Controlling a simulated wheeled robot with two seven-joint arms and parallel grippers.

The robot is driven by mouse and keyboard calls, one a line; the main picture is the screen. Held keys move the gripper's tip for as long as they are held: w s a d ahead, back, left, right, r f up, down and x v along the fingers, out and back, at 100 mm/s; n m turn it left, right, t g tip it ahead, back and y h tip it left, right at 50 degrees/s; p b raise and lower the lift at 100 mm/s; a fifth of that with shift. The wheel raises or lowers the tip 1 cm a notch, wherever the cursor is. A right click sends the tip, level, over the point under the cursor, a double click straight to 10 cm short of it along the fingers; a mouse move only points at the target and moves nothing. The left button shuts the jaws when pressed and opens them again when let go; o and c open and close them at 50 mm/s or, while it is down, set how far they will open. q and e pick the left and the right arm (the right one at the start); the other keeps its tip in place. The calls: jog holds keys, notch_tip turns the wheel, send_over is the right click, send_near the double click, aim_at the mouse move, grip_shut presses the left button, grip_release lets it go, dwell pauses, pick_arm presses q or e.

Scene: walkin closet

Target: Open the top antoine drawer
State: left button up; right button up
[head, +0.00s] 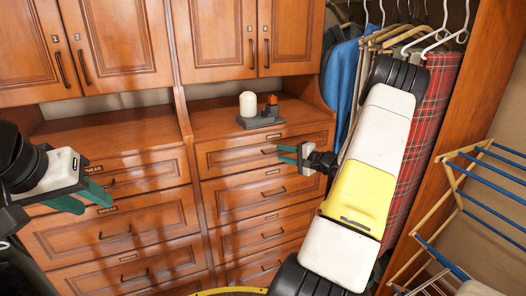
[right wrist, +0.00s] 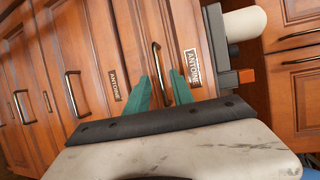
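The top antoine drawer (head: 235,160) is the uppermost wooden drawer of the right-hand column, below the counter, and looks shut. Its dark bar handle (head: 272,151) is partly behind my right gripper (head: 287,154). In the right wrist view, the ANTOINE label (right wrist: 193,67) sits beside this handle (right wrist: 156,62). My right gripper (right wrist: 161,80) is open, its green fingers apart on either side of the handle; contact cannot be told. My left gripper (head: 88,198) is open and empty in front of the left drawer column.
Hanging clothes (head: 425,140) are behind my right arm. A drying rack (head: 465,190) stands at the right. More drawers lie below.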

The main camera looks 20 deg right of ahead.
jog(key=shift+x, duration=0.9)
grip_shut()
dwell(0.8)
